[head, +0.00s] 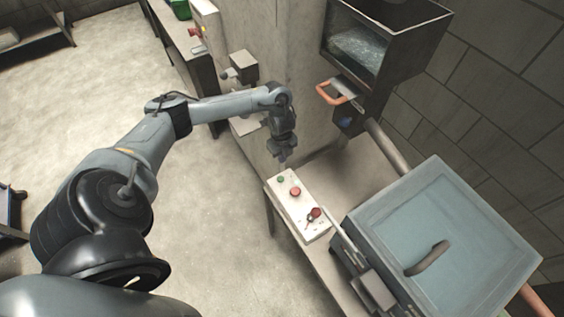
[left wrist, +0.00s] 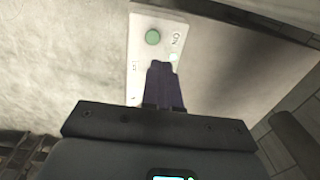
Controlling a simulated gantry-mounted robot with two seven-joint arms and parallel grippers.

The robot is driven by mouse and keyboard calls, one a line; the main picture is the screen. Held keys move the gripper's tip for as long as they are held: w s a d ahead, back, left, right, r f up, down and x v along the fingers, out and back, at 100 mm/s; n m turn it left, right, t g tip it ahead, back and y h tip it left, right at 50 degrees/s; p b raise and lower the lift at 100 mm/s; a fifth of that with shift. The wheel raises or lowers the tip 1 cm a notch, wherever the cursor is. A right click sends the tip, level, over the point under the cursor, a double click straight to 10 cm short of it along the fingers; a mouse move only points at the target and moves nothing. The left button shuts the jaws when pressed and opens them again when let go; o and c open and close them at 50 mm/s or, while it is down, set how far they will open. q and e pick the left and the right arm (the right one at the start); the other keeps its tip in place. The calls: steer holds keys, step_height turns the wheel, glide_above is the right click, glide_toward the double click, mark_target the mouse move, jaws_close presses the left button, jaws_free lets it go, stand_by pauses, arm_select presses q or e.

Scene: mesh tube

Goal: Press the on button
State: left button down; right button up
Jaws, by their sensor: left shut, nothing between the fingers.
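The white control panel (head: 305,226) slants on a stand near the middle of the head view. Its green button (head: 281,179) is at the upper left end, with a red button (head: 295,191) and a red knob (head: 315,212) further down. In the left wrist view the green button (left wrist: 153,37) sits beside the printed word ON. My left gripper (head: 282,157) is shut and empty and points down, above the green end of the panel. In the left wrist view its closed fingertips (left wrist: 162,66) appear just below the green button in the picture, apart from it. My right gripper is not in view.
A large tank with a grey-blue lid (head: 450,230) stands right of the panel. A metal hopper with an orange handle (head: 335,92) is behind, near a concrete pillar (head: 290,60). A pipe (head: 388,146) runs between them.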

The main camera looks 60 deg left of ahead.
arm_select(q)
steer(key=shift+r, duration=0.6)
stand_by(0.4)
steer(key=shift+s, duration=0.1)
